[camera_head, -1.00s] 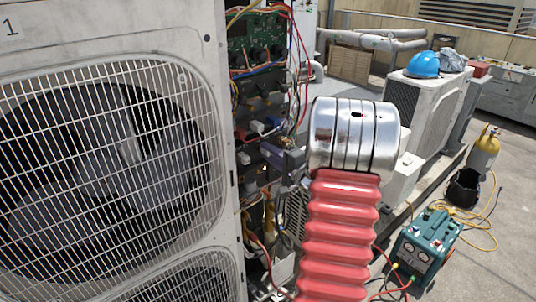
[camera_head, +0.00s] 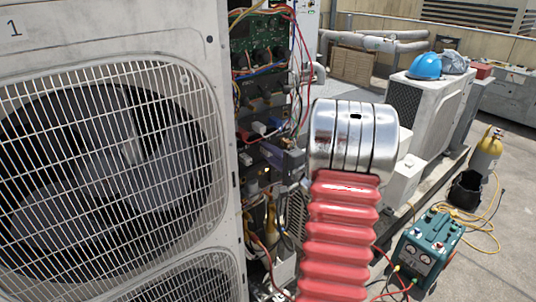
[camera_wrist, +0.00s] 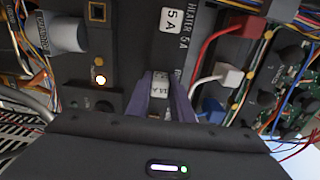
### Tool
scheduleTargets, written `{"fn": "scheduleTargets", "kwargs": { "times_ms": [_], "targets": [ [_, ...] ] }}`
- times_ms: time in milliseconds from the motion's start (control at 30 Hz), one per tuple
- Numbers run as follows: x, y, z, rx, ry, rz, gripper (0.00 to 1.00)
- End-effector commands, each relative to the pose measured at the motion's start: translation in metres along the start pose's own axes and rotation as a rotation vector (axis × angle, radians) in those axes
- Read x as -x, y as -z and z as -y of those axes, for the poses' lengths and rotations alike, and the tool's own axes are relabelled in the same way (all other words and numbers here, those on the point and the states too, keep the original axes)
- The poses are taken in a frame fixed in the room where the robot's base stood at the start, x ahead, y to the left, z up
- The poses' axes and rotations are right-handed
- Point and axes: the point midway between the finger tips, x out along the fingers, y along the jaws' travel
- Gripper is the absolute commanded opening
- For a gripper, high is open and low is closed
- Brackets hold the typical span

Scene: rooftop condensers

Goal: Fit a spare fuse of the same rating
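In the wrist view, my gripper (camera_wrist: 162,98) has two purple fingers on either side of a small pale fuse (camera_wrist: 159,86). Its label seems to end in "A", but the number is too small to read surely. The fingers appear closed on it, in front of a dark panel (camera_wrist: 136,42). The panel bears a "5 A" label (camera_wrist: 171,19) and "HEATER 5 A" lettering. Whether the fuse touches a socket is hidden. In the head view, my gripper (camera_head: 284,158) is at the open electrical compartment, partly covered by my arm.
Beside the fingers are red, white and blue plugs (camera_wrist: 229,73) with wires. A lit lamp (camera_wrist: 100,80) and grey connector (camera_wrist: 66,32) are at left. A large fan unit (camera_head: 110,165) borders the compartment. A green machine (camera_head: 428,243) with hoses stands on the roof at right.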

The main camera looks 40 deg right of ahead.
Motion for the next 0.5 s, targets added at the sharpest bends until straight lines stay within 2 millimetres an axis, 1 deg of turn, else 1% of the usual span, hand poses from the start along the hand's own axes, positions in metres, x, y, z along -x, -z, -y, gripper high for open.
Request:
{"fn": "scheduleTargets", "kwargs": {
  "times_ms": [33, 267, 500],
  "targets": [
    [-0.0001, -0.0001, 0.0000, 0.000, 0.000, 0.000, 0.24],
    [0.0001, 0.0000, 0.0000, 0.000, 0.000, 0.000, 0.40],
    [0.0006, 0.0001, 0.0000, 0.000, 0.000, 0.000, 0.40]
  ]
}}
